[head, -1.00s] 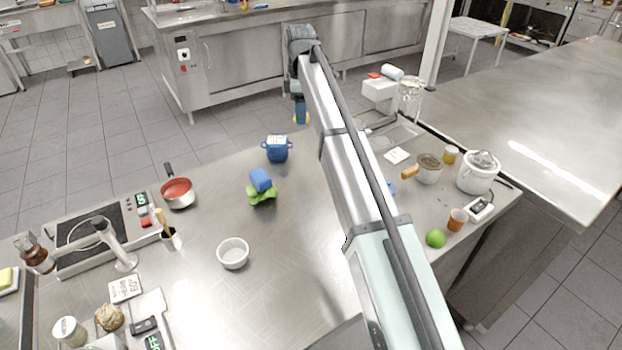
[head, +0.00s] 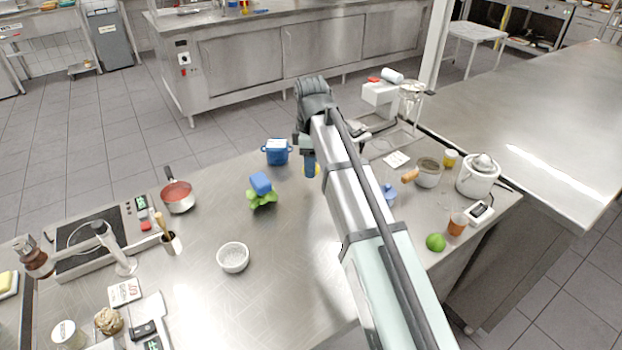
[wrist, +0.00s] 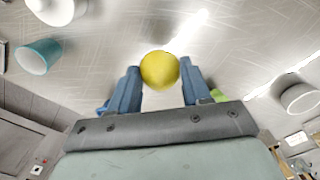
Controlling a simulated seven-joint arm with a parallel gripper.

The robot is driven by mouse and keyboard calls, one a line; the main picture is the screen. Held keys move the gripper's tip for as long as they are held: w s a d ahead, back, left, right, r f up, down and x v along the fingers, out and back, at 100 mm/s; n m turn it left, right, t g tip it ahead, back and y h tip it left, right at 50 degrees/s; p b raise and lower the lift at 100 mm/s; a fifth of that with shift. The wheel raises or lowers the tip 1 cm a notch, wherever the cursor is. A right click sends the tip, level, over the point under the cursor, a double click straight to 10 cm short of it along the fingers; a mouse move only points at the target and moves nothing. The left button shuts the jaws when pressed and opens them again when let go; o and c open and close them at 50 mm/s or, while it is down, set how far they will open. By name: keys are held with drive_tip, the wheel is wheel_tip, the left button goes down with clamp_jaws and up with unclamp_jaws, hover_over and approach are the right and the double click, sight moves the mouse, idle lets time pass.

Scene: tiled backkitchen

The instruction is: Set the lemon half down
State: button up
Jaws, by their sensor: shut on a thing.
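My gripper (wrist: 160,75) is shut on the yellow lemon half (wrist: 159,70), which sits between its two blue fingertips in the wrist view. In the head view my gripper (head: 311,166) is at the far side of the steel counter (head: 290,245), right of the blue pot (head: 277,153). Only a sliver of the lemon half (head: 318,170) shows there beside the fingers. I cannot tell whether it touches the counter.
A white bowl (head: 233,258) stands nearer. A scale-like white machine (head: 381,98), a mortar-like bowl (head: 428,174) and a lime (head: 436,242) are to the right. The counter's middle is clear.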

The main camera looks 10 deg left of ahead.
sight(311, 187)
drive_tip(key=shift+f, duration=2.7)
drive_tip(key=shift+f, duration=0.1)
drive_tip(key=o, duration=1)
drive_tip(key=shift+o, duration=0.2)
wheel_tip(311, 187, up, 12)
drive_tip(key=shift+r, duration=0.1)
